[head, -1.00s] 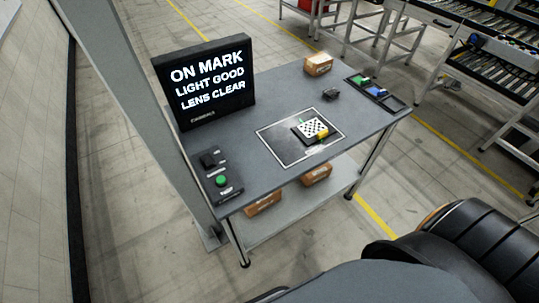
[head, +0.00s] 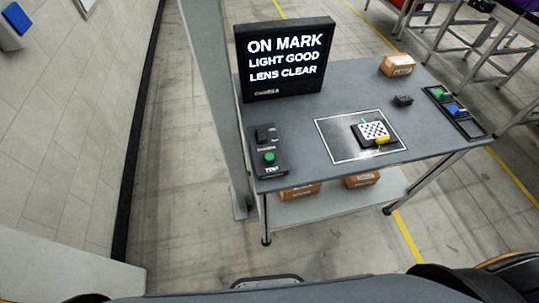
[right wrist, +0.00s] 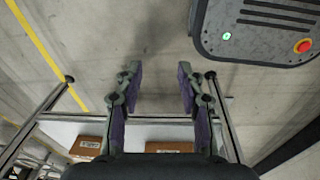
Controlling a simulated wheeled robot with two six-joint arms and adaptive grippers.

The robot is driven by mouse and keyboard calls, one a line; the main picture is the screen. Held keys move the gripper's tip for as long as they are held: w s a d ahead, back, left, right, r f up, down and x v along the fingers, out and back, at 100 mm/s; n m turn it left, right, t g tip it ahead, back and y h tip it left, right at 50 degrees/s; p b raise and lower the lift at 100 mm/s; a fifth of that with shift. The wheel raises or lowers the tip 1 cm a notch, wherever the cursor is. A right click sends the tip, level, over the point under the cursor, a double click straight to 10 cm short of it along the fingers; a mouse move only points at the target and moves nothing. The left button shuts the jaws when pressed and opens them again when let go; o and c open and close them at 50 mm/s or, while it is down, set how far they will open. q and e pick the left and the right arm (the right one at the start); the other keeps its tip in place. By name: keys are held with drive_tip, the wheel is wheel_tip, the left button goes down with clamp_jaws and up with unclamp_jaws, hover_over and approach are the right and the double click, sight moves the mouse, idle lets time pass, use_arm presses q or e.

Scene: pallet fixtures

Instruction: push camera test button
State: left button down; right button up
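The green test button (head: 269,158) sits on a black control box (head: 268,170) at the left front corner of the grey table (head: 300,118). A black screen (head: 284,58) behind it reads "ON MARK, LIGHT GOOD, LENS CLEAR". A checkered board (head: 373,131) with a yellow part lies inside a marked rectangle on the table. My right gripper (right wrist: 158,88) is open and empty in the right wrist view, with floor behind its fingers. My left gripper is not in view.
A cardboard box (head: 397,65), a small dark block (head: 403,100) and a black tray (head: 455,111) with green and blue items are at the table's right. More boxes (head: 362,180) lie on the lower shelf. A grey post (head: 213,90) stands left of the table.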

clamp_jaws()
drive_tip(key=shift+d, duration=0.1)
idle(1.1)
